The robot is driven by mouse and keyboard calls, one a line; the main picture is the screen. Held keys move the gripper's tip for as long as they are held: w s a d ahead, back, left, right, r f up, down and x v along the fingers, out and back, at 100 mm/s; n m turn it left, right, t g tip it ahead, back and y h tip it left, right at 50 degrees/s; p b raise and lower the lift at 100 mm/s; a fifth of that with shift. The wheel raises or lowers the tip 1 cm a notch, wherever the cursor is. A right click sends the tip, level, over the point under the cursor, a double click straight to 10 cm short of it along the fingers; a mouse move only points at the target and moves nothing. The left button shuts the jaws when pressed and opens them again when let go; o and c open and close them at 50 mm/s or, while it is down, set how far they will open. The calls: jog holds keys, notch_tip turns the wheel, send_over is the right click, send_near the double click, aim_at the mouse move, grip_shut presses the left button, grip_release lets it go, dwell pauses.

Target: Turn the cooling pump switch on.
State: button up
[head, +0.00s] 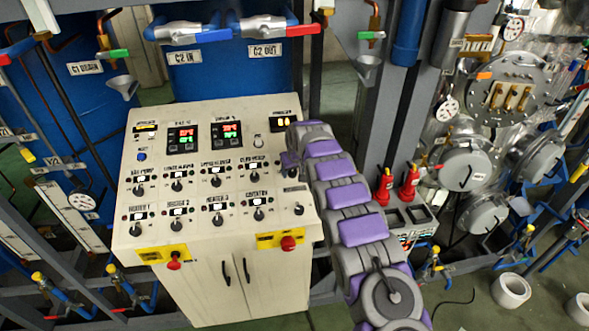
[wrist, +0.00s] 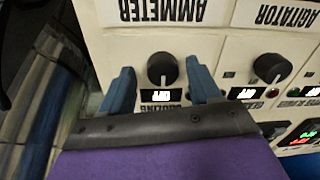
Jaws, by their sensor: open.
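The cooling switch is a black round knob (wrist: 162,69) on the cream panel, in the middle of the wrist view, which is upside down. A partly covered label reading "COOLING" and a small lit plate with hard-to-read lettering lie beside it. My gripper (wrist: 163,80) is open, with one blue finger on either side of the knob and gaps visible between. I cannot tell how far the fingertips are from the panel. In the head view my gripper (head: 289,162) is at the right side of the control cabinet (head: 220,262) and hides this knob.
Another knob (wrist: 272,68), near the "AGITATOR" label, sits to the right in the wrist view. Several more knobs fill the panel. Two red emergency buttons, one of them at the right (head: 288,243), stick out below. Red bottles (head: 409,181) stand right of my arm.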

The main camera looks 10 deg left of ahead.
jog(key=shift+a+f, duration=0.2)
jog(key=shift+a, duration=0.5)
jog(key=shift+d+r, duration=0.1)
jog(key=shift+d, duration=0.75)
jog(key=c, duration=0.4)
jog(key=shift+a, duration=0.35)
jog(key=c, duration=0.6)
